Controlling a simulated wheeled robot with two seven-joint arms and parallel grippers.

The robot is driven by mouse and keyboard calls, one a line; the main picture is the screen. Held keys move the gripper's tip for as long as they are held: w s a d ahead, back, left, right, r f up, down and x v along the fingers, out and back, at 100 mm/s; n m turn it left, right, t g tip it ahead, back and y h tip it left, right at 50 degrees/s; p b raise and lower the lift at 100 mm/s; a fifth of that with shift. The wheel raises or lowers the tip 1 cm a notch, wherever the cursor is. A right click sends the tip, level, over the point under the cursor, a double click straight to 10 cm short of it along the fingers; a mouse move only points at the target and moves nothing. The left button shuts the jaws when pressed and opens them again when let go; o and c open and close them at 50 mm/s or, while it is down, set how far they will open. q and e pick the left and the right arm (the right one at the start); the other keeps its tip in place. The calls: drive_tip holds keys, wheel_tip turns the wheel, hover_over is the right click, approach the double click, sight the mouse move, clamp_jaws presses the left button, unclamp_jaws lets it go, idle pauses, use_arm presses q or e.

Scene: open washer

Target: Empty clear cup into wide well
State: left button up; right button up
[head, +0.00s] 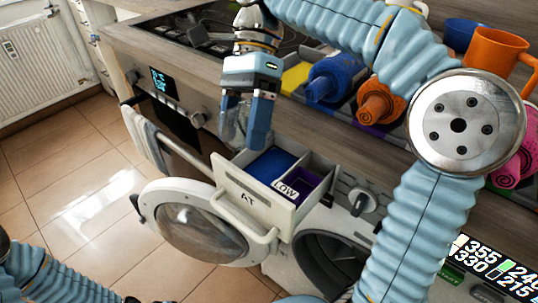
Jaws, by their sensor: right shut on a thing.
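The washer's drawer (252,204) is pulled out below my right gripper. Its wide well (270,166) has a blue floor or contents, and a narrower purple well (302,186) marked LOW lies to its right. My right gripper (241,138) points down, above and slightly left of the drawer's back left corner. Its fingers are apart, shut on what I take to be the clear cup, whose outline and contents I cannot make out. My left arm shows at the lower left, with its gripper out of view.
The washer's round door (196,222) stands open in front, below the drawer. An oven (176,112) is at the left.

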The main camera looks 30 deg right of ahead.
drive_tip(key=s+a+r, duration=0.1)
drive_tip(key=a+r, duration=0.2)
drive_tip(key=a, duration=0.2)
drive_tip(key=shift+s+r, duration=0.15)
drive_tip(key=shift+r, duration=0.1)
idle(0.3)
